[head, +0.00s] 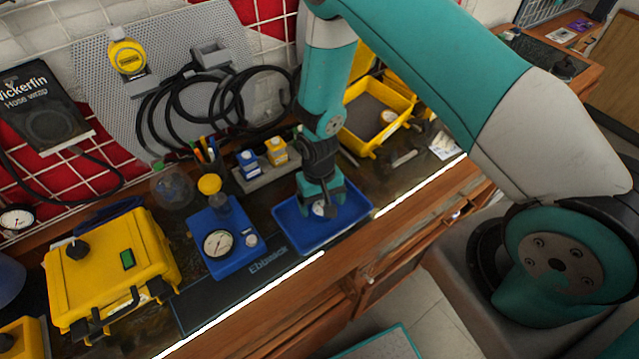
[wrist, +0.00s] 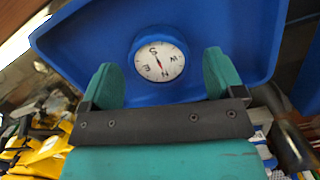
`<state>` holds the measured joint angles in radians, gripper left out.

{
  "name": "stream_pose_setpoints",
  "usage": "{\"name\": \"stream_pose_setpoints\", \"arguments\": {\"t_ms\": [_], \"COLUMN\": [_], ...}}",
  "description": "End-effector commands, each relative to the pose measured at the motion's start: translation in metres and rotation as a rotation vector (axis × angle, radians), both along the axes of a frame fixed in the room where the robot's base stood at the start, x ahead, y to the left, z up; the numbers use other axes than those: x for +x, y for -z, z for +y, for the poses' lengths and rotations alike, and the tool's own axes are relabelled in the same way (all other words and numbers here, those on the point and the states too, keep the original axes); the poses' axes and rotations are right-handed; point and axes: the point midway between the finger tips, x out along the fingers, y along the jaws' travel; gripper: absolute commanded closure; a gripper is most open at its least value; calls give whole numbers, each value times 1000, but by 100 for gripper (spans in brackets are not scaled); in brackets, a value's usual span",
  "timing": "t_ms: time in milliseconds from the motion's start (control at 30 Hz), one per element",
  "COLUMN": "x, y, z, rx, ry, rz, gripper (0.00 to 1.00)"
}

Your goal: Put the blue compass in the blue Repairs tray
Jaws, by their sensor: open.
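The blue compass (wrist: 161,61) has a round white dial with letters and a red needle. It lies in the blue tray (wrist: 85,35), and in the head view it shows partly under my gripper (head: 322,200). The blue tray (head: 292,234) sits on the bench's front part; no label on it can be read. My gripper is open above the tray, its two teal fingers (wrist: 165,80) apart on either side of the compass's near edge in the wrist view. I cannot tell whether they touch it.
A blue gauge block (head: 222,242) and a yellow case (head: 110,262) stand left of the tray. A yellow tray (head: 372,112) holding a round item stands behind right. Small blue and yellow boxes (head: 262,157) and a pen cup sit behind. The bench's front edge is close.

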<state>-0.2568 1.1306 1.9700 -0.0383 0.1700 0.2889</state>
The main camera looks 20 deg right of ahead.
Motion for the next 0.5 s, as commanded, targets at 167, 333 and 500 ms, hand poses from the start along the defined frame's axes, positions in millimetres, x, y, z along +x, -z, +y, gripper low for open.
{"name": "stream_pose_setpoints", "arguments": {"t_ms": [167, 333, 500], "x": [6, 10, 14], "y": [-30, -65, -92], "z": [0, 0, 0], "rx": [2, 2, 2], "ry": [0, 0, 0], "rz": [-7, -7, -5], "gripper": [13, 13, 13]}}
